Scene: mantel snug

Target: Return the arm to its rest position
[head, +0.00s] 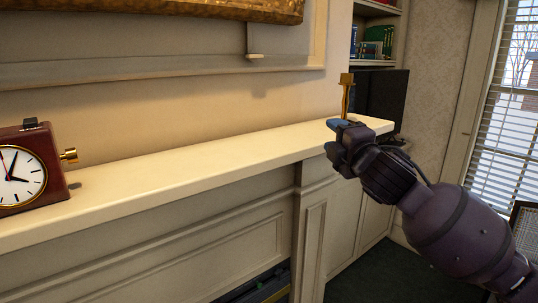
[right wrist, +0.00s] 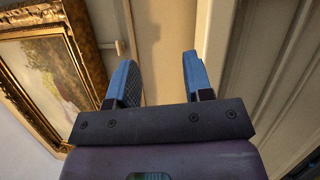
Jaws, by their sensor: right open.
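My right arm comes in from the right in the head view, with its gripper (head: 338,130) near the right end of the mantel shelf (head: 190,167). In the right wrist view the two blue fingers (right wrist: 157,82) stand apart with nothing between them. A slim brass piece with a flat top (head: 346,92) rises just behind the fingertips in the head view. Its lower end is hidden by the gripper, so I cannot tell whether they touch. My left gripper is not in view.
A dark red wooden clock (head: 35,170) with a brass knob (head: 69,156) on its side stands at the left of the shelf. The shelf between clock and gripper is clear. A gilt-framed picture (right wrist: 45,75) hangs above. A dark screen (head: 385,95) and a bookshelf (head: 375,8) are behind; a blinded window (head: 505,120) is right.

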